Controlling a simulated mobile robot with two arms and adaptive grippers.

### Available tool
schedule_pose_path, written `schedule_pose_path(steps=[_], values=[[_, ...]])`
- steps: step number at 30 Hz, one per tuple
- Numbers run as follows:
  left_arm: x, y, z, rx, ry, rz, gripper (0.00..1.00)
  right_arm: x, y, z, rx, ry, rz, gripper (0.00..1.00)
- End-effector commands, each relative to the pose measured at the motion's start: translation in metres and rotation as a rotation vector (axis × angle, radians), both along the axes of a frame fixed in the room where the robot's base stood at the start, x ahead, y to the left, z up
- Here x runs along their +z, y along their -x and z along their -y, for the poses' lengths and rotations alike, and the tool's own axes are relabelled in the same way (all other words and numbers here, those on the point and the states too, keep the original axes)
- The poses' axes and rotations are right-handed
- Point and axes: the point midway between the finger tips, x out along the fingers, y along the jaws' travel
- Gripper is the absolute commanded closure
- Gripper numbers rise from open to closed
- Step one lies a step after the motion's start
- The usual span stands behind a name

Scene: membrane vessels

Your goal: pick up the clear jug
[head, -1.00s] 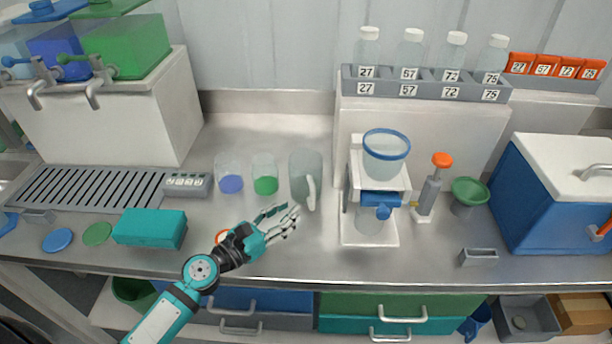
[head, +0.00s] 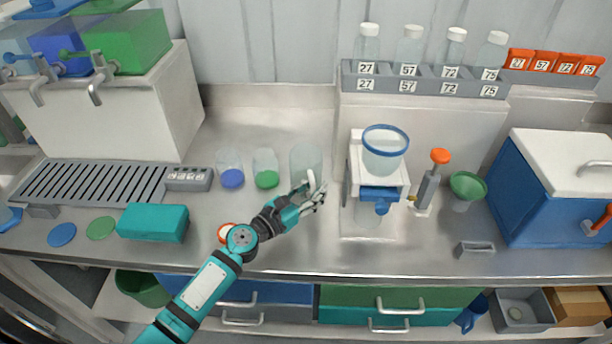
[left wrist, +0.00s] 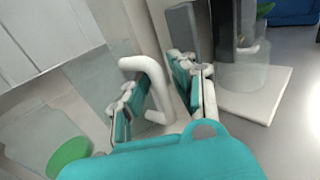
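The clear jug (head: 304,160) stands upright on the steel counter, left of the white filter stand. In the left wrist view its translucent body (left wrist: 95,85) is at left and its pale handle (left wrist: 158,72) points toward me. My left gripper (head: 314,193) is at the handle side of the jug and covers part of it in the head view. In the left wrist view the left gripper (left wrist: 155,88) is open, with fingers on either side of the handle. I cannot tell whether any finger touches it. My right gripper is in neither view.
A clear vessel with green (head: 266,168) and one with blue (head: 231,169) stand left of the jug. The white stand with a blue-rimmed funnel (head: 386,151) is close on the right. A teal box (head: 152,223) lies at the front left. The counter front right of the stand is mostly clear.

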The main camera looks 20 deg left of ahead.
Motion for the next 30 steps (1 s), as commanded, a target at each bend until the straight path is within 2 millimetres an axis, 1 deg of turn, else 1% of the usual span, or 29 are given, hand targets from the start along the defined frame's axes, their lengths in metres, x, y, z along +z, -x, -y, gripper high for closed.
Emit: schedule_pose_path(steps=[1, 5, 6, 24, 26, 29, 30], values=[[0.000, 0.000, 0.000, 0.000, 0.000, 0.000, 0.80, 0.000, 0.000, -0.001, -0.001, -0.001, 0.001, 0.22], [0.000, 0.000, 0.000, 0.000, 0.000, 0.000, 0.97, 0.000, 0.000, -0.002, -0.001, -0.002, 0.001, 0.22], [0.000, 0.000, 0.000, 0.000, 0.000, 0.000, 1.00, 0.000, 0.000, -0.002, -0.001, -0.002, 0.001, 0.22], [0.003, 0.000, -0.001, 0.000, -0.001, 0.003, 1.00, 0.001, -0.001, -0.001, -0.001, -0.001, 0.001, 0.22], [0.007, 0.000, -0.001, 0.000, -0.002, 0.003, 1.00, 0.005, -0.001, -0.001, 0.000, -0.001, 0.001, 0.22], [0.023, 0.000, -0.001, -0.001, -0.004, 0.004, 1.00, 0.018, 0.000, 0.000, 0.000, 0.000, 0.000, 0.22], [0.031, 0.000, -0.001, -0.001, -0.004, 0.004, 1.00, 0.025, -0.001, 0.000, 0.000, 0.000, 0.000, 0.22]])
